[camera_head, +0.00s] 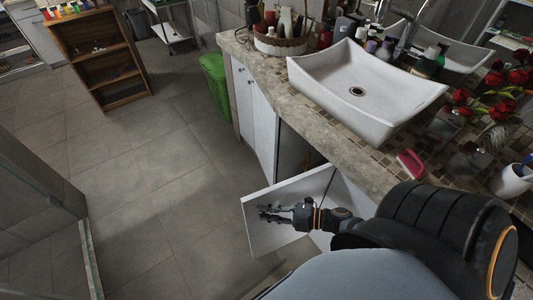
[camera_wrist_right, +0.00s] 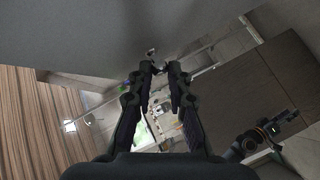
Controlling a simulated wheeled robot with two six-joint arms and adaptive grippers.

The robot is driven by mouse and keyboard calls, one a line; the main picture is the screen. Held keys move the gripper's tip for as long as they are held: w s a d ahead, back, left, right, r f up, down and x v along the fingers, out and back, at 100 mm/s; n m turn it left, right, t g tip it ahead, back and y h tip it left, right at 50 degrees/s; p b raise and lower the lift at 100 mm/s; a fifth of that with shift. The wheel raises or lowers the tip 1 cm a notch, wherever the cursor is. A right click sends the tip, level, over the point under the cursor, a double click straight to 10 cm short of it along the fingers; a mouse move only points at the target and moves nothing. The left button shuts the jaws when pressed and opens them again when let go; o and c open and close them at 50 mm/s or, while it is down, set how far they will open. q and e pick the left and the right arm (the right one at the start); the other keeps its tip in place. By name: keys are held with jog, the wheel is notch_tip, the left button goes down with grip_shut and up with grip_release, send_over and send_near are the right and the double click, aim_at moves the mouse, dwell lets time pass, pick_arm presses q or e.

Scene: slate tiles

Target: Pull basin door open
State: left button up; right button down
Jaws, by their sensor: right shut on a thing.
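The basin cabinet's white door (camera_head: 258,232) stands ajar, swung out from the counter, with a dark gap behind it. My right gripper (camera_head: 265,213) is at the door's face, near its outer end. In the right wrist view my right gripper (camera_wrist_right: 160,68) has its fingertips closed in on a small metal handle or knob (camera_wrist_right: 151,53) on the grey door surface (camera_wrist_right: 110,25). My left gripper does not show in the head view. A dark arm with an orange ring (camera_wrist_right: 265,132) shows in the right wrist view, probably mine, its jaws too small to read.
The white basin (camera_head: 350,85) sits on the tiled counter (camera_head: 330,140) above. A second white cabinet door (camera_head: 262,125) is left of the opening. A green bin (camera_head: 214,80) and a wooden shelf (camera_head: 100,60) stand farther back. The tiled floor (camera_head: 150,190) left of the door is clear.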

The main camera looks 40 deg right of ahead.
dwell(0.3)
jog(key=c, duration=1.5)
grip_release()
jog(key=shift+c, duration=0.2)
jog(key=v, duration=0.7)
jog(key=shift+s+d, duration=0.2)
jog(key=shift+s, duration=0.05)
